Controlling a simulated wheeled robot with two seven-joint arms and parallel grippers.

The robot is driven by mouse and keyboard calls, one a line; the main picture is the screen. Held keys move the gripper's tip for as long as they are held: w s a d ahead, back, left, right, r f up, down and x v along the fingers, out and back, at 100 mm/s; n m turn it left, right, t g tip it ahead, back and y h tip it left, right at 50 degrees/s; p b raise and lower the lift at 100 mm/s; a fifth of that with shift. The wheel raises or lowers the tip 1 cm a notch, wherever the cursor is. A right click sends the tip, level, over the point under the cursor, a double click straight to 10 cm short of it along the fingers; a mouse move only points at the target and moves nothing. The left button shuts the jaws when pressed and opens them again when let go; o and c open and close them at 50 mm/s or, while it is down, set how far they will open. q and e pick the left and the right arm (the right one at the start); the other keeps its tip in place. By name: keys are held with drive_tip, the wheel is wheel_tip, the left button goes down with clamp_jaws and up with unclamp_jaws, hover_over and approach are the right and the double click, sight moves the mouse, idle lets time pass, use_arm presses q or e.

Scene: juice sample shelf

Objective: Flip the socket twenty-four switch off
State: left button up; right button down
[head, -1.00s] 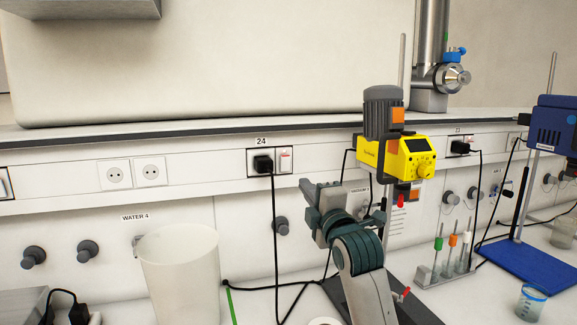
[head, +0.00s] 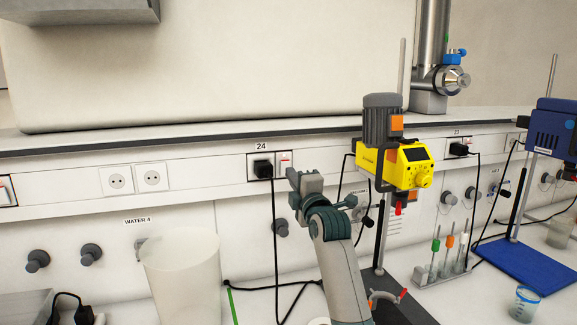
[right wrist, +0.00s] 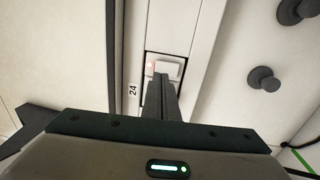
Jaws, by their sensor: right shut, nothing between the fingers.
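The socket twenty-four switch (head: 285,161) is a small white rocker with a red mark, to the right of a black plug (head: 263,169) under the label "24" (head: 261,147). My right gripper (head: 293,176) is shut and empty, with its tips just below and in front of the switch. In the right wrist view the switch (right wrist: 164,68) lies just beyond the shut fingertips (right wrist: 162,80). I cannot tell whether they touch it. The gripper body hides the plug there. My left gripper is not in view.
A yellow stirrer (head: 406,165) on a stand is right of my right arm. A translucent bin (head: 182,275) stands at lower left. Black cables hang below the socket. Grey knobs (head: 91,254) stick out of the lower panel.

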sight(285, 165)
drive_tip(key=shift+p+x, duration=0.8)
drive_tip(key=shift+x, duration=1.05)
